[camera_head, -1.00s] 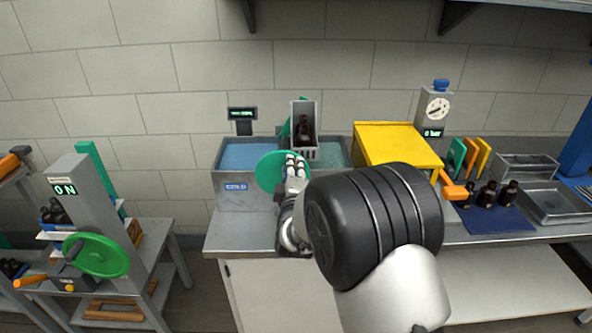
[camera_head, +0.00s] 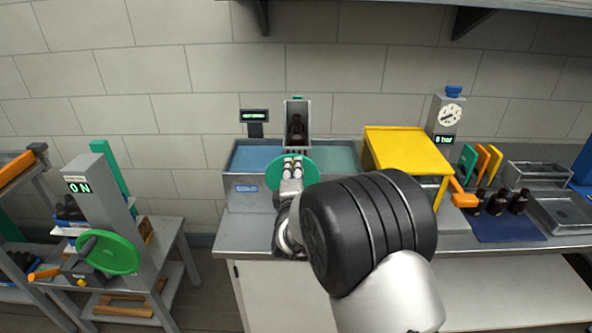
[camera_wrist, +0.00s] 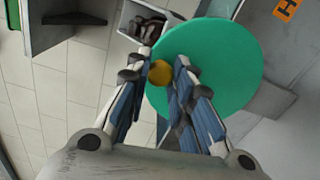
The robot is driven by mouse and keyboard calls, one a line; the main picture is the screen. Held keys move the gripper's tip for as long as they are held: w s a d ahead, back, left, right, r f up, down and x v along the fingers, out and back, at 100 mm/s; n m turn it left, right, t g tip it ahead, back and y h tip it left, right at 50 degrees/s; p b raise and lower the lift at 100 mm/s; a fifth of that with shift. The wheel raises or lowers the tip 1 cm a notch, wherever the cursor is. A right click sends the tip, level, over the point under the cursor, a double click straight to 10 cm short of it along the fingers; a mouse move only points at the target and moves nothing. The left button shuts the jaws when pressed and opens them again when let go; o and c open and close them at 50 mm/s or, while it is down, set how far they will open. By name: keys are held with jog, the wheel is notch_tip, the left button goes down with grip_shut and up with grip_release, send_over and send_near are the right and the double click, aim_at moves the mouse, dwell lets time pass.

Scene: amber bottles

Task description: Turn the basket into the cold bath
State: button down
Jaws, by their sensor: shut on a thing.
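The basket (camera_head: 287,132), a pale box with dark bottles inside, hangs upright above the middle of the two-part tank; it also shows at the top of the wrist view (camera_wrist: 125,20). The left bath (camera_head: 255,158) has blue water and a blue label on its front. The right bath (camera_head: 340,158) is greener. A green disc wheel (camera_head: 307,177) stands at the tank's front; it fills the centre of the wrist view (camera_wrist: 225,75). My gripper (camera_head: 291,168) is shut on the wheel's yellow knob (camera_wrist: 161,73), which sits between the fingers.
A yellow box (camera_head: 402,150) stands close right of the tank, with a gauge post (camera_head: 447,118) behind. Dark bottles (camera_head: 497,202) stand on a blue mat. A small display (camera_head: 254,116) is behind the left bath. A separate bench with another green wheel (camera_head: 112,254) is at left.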

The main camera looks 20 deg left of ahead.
jog(key=shift+a+r, duration=0.15)
jog(key=shift+r, duration=0.15)
dwell(0.4)
jog(key=c, duration=1.8)
grip_release()
jog(key=o, duration=0.4)
jog(key=shift+f, duration=0.25)
jog(key=shift+o, duration=0.2)
jog(key=shift+s, duration=0.15)
jog(key=v, duration=1.1)
jog(key=shift+s, duration=0.35)
jog(key=shift+r, duration=0.1)
